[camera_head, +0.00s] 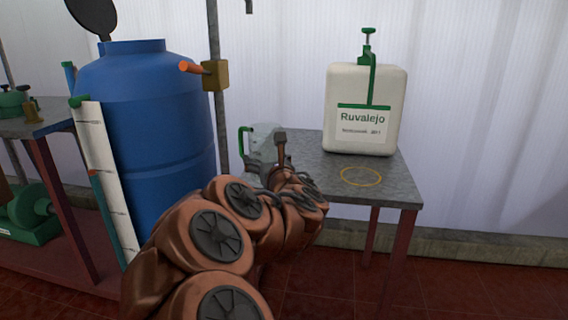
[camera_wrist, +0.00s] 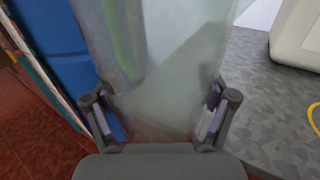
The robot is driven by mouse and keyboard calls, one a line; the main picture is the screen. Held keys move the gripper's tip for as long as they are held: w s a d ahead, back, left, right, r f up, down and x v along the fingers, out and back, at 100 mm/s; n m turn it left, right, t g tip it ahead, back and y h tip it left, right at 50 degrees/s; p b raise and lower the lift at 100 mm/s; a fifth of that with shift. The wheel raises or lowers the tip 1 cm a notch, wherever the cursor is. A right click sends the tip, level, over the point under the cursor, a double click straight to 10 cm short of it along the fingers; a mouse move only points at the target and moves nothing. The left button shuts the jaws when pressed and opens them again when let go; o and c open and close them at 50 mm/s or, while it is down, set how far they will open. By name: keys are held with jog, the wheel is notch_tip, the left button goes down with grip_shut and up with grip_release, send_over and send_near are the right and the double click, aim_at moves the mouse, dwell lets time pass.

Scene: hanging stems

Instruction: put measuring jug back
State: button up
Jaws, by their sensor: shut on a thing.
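The measuring jug (camera_head: 264,137) is clear with a green handle on its left side in the head view. It is at the left end of the grey table (camera_head: 325,162), partly hidden behind my arm. My gripper (camera_head: 262,168) is shut on the jug. In the wrist view the jug (camera_wrist: 165,50) fills the upper middle, between the two fingers of my gripper (camera_wrist: 160,112). I cannot tell whether its base touches the table. A yellow ring (camera_head: 361,168) is marked on the tabletop, with nothing standing in it.
A white Ruvalejo canister (camera_head: 364,130) with a green pump stands behind the ring. The tabletop's front right is clear.

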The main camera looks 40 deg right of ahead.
jog(key=w+d+p, duration=0.1)
jog(key=d+p, duration=0.1)
jog(key=p, duration=0.1)
jog(key=w+d+p, duration=0.1)
jog(key=d+p, duration=0.2)
jog(key=p, duration=0.1)
jog(key=w+d+p, duration=0.1)
jog(key=d+p, duration=0.1)
jog(key=p, duration=0.2)
jog(key=shift+w+d, duration=0.15)
jog(key=shift+w, duration=0.15)
jog(key=p, duration=0.2)
jog(key=d+p, duration=0.1)
jog(key=p, duration=0.1)
jog(key=shift+w+d+f, duration=0.2)
jog(key=shift+w+d, duration=0.05)
jog(key=shift+w, duration=0.1)
jog(key=shift+w+d+f, duration=0.15)
jog(key=shift+w+d, duration=0.25)
jog(key=shift+d, duration=0.4)
jog(key=shift+w+d+f, duration=0.15)
jog(key=shift+w+d, duration=0.2)
jog(key=shift+d, duration=0.45)
jog(key=shift+w+d+f, duration=0.15)
jog(key=shift+w+d, duration=0.25)
jog(key=shift+d, duration=0.4)
jog(key=shift+f, duration=1.75)
jog(key=shift+f, duration=0.15)
jog(key=o, duration=1.2)
jog(key=shift+c, duration=0.2)
